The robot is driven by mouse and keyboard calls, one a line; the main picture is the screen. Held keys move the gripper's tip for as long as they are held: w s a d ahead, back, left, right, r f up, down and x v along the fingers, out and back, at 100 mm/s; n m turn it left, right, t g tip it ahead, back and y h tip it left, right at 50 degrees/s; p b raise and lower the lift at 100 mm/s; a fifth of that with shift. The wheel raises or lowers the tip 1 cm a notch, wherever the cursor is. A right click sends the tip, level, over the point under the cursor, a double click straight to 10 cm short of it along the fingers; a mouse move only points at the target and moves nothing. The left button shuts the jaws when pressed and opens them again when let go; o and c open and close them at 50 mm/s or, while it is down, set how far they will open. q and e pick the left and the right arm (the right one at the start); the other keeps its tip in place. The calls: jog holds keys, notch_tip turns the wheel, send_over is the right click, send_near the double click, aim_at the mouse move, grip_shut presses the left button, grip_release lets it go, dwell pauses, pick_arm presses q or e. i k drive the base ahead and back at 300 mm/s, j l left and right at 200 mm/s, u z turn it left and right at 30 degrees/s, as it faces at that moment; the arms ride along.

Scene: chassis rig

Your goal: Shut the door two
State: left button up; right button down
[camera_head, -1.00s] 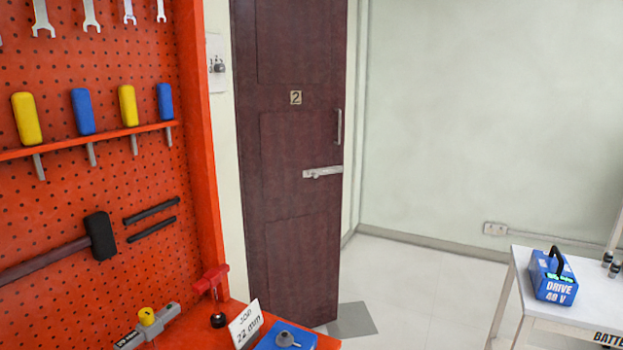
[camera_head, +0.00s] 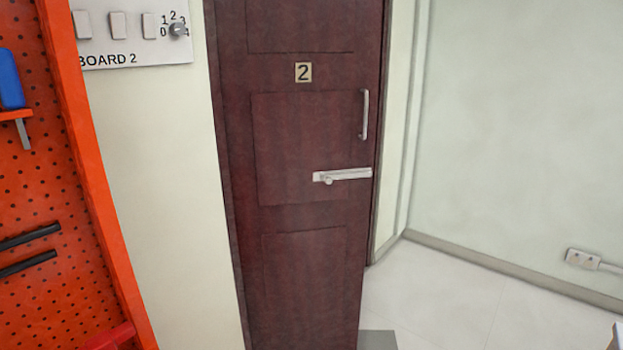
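Door two (camera_head: 305,140) is a dark red-brown panelled door in the middle of the head view. It carries a small plate with the number 2 (camera_head: 303,72). A pale vertical pull handle (camera_head: 364,114) sits near its right edge. Below it is a pale horizontal bolt or latch (camera_head: 342,175). The door appears to stand ajar, its right edge in front of the frame (camera_head: 393,130). Neither of my grippers shows in this view.
An orange pegboard (camera_head: 75,190) stands close at the left. A switch panel marked BOARD 2 (camera_head: 132,38) hangs on the wall between it and the door. Pale floor (camera_head: 430,300) lies open at the right. A wall socket (camera_head: 582,258) is at far right.

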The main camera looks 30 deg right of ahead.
aim_at(299, 83)
jog(key=i+l+u, duration=0.1)
jog(key=l+u, duration=0.25)
jog(key=l, duration=0.3)
jog(key=l+u, duration=0.35)
jog(key=l, duration=0.25)
jog(key=i+l, duration=0.15)
jog(key=l, duration=0.2)
jog(key=i+l+z, duration=0.1)
jog(key=l, duration=0.25)
jog(key=i+l+z, duration=0.55)
jog(key=i+l, duration=0.2)
jog(key=k+j+z, duration=0.1)
jog(key=j, duration=0.25)
